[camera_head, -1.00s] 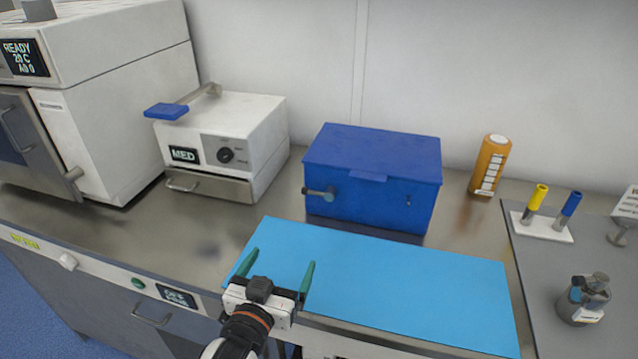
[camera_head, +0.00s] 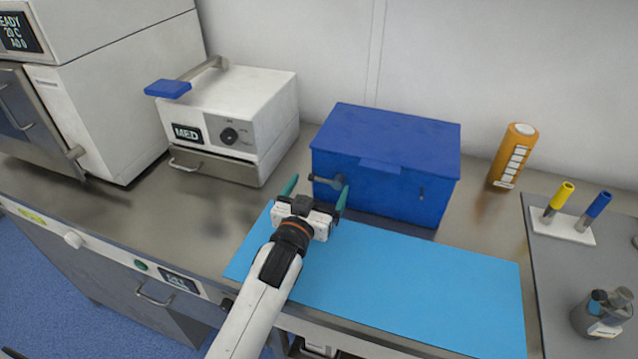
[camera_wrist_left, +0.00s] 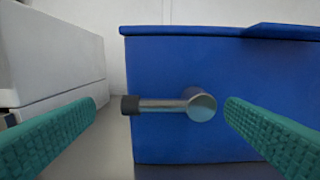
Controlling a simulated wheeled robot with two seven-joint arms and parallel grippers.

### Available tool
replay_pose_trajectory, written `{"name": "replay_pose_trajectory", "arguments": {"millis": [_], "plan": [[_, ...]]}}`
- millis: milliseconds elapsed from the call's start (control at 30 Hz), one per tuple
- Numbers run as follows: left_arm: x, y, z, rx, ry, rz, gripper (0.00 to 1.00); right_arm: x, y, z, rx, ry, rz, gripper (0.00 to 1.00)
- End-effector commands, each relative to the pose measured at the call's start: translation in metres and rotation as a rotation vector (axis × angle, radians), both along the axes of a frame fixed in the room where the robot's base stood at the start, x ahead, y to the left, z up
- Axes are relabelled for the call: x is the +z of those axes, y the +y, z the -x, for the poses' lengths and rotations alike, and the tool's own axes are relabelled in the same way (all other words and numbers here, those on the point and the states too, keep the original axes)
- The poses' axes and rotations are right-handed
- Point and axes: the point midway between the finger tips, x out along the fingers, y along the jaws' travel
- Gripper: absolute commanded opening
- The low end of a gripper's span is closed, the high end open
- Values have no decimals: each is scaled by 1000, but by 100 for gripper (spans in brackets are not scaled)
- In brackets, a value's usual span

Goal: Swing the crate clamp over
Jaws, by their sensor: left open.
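The blue crate (camera_head: 385,165) stands with its lid down at the back of the steel bench. Its clamp (camera_head: 324,181) is on the left part of the crate's front face. In the left wrist view the clamp (camera_wrist_left: 170,105) is a metal lever with a round pivot at its right and a black tip pointing left, lying level. My left gripper (camera_head: 315,190) is open, with green fingers on either side of the clamp in the wrist view (camera_wrist_left: 165,125). It does not hold the clamp; the remaining gap is hard to judge. My right gripper is not in view.
A light-blue mat (camera_head: 400,285) lies in front of the crate. A white MED device (camera_head: 240,120) with a blue-handled lever stands left. An orange bottle (camera_head: 512,157), a yellow and blue tool holder (camera_head: 562,228) and a grey jar (camera_head: 598,318) are at the right.

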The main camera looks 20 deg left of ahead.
Motion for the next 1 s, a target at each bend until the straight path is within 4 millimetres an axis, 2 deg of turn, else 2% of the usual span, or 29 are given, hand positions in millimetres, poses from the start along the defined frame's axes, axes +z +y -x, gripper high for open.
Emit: {"name": "replay_pose_trajectory", "arguments": {"millis": [133, 433, 800, 1000], "plan": [[1, 0, -11, 0, -1, 0, 94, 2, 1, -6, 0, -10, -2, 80], [0, 0, -13, 0, -1, 0, 94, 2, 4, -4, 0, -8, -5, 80], [0, 1, -13, 2, -1, -2, 38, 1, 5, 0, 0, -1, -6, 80], [2, 1, -13, 3, -1, -17, 38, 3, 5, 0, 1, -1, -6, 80]]}}
